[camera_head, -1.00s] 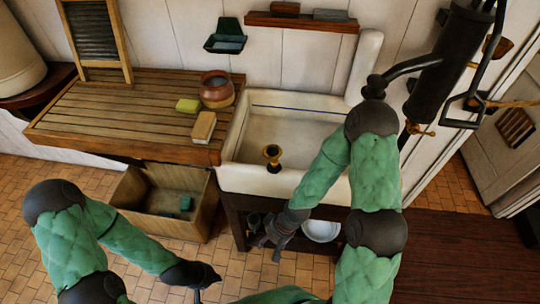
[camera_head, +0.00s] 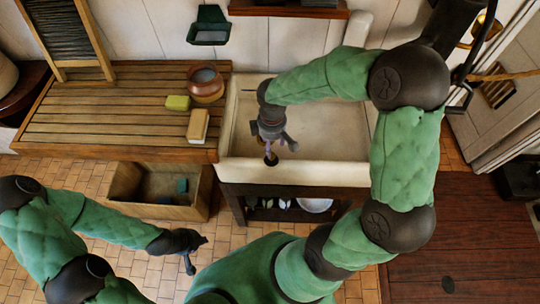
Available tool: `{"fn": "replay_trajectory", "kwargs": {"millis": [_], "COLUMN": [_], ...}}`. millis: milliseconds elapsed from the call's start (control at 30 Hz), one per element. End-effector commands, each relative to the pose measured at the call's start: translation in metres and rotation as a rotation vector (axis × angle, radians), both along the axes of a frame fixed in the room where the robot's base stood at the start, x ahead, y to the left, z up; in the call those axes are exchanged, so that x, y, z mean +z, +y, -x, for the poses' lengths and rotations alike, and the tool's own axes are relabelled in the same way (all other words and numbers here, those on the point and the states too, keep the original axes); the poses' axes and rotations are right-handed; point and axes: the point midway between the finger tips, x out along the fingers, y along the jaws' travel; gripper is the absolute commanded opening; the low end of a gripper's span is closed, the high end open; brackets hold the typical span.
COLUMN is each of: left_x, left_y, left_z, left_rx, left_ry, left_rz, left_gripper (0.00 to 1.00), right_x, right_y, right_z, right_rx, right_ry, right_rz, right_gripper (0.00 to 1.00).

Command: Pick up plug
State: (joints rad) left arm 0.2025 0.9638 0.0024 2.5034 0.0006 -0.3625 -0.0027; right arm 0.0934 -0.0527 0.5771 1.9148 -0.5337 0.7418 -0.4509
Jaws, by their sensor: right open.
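The plug (camera_head: 271,160), dark with brass showing, stands at the front edge of the white sink (camera_head: 330,173). My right gripper (camera_head: 278,146) is open and points down over the sink, directly above the plug. Its fingers hide the plug's upper part, and I cannot tell whether they touch it. My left gripper (camera_head: 198,254) hangs low over the tiled floor, away from the sink, with its fingers apart and empty.
A slatted wooden drainboard (camera_head: 90,115) left of the sink holds a brown pot (camera_head: 205,85), a yellow sponge (camera_head: 178,103) and a wood-backed brush (camera_head: 198,126). A wooden crate (camera_head: 160,211) stands below. A dark green wall holder (camera_head: 209,28) hangs above.

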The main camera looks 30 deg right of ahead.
Motion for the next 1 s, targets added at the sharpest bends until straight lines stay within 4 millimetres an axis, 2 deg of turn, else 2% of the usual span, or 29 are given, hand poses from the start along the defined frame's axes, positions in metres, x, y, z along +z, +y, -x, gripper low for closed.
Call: {"fn": "replay_trajectory", "kwargs": {"millis": [33,133,467,800,1000], "left_x": [-0.002,-0.004,-0.005,-0.01,-0.01], "left_y": [0.0,0.0,0.0,0.0,0.0], "left_z": [0.0,0.0,0.0,0.0,0.0], "left_rx": [0.0,0.0,0.0,0.0,0.0], "left_ry": [0.001,0.001,0.0,0.0,0.0], "left_rz": [0.0,0.0,0.0,0.0,0.0], "left_gripper": [0.0,0.0,0.0,0.0,0.0], "right_x": [-0.011,-0.025,-0.045,-0.088,-0.091], "right_y": [0.0,0.0,0.0,0.001,0.001], "right_z": [0.001,0.001,0.0,0.0,-0.001], "right_rx": [-0.001,-0.001,-0.003,-0.003,-0.003], "right_ry": [0.005,0.005,0.002,0.003,-0.001], "right_rz": [-0.001,-0.001,-0.002,-0.003,-0.002], "right_gripper": [0.55,0.55,0.55,0.55,0.55]}}
